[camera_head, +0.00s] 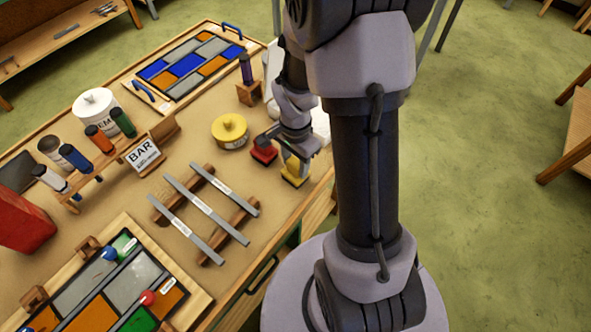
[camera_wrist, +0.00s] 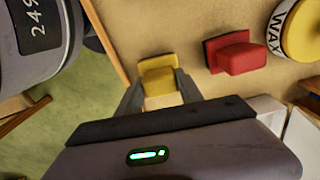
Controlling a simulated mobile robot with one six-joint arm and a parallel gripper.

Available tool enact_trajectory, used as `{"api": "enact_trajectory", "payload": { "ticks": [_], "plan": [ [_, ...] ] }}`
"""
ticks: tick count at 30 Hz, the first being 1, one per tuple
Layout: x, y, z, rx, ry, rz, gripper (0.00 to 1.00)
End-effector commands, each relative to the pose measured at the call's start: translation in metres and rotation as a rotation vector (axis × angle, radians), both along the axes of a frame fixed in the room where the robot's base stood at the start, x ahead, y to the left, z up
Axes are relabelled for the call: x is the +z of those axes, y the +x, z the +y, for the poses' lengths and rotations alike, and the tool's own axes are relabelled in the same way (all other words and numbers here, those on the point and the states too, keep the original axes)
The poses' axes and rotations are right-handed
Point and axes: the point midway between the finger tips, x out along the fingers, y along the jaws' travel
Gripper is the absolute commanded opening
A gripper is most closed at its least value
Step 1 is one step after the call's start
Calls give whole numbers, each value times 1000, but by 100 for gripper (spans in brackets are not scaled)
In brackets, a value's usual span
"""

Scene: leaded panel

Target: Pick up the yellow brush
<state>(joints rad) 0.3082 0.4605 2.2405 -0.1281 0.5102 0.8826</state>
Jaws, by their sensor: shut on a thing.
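The yellow brush (camera_head: 294,171) is near the right edge of the workbench, beneath my gripper (camera_head: 297,158). In the wrist view the yellow brush (camera_wrist: 158,78) sits between the two dark fingers of my gripper (camera_wrist: 160,92), which are shut on it. Its yellow block shows beyond the fingertips and a paler part shows between the fingers. I cannot tell whether it touches the bench top.
A red brush (camera_head: 264,151) stands just left of the yellow one, with a yellow-lidded WAX tin (camera_head: 230,131) beyond. Metal bars (camera_head: 205,208) lie on wooden supports nearby. Leaded panels lie at the back (camera_head: 190,66) and front (camera_head: 120,285). The bench edge is close on the right.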

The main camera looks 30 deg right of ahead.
Motion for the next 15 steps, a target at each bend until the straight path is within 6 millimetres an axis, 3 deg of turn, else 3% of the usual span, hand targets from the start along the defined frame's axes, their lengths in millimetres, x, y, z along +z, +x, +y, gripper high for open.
{"api": "enact_trajectory", "payload": {
  "ticks": [6,14,15],
  "plan": [
    [5,0,0,0,-1,-1,0],
    [41,0,0,0,-2,-1,0],
    [39,-10,-4,-4,0,1,0]
  ]
}}
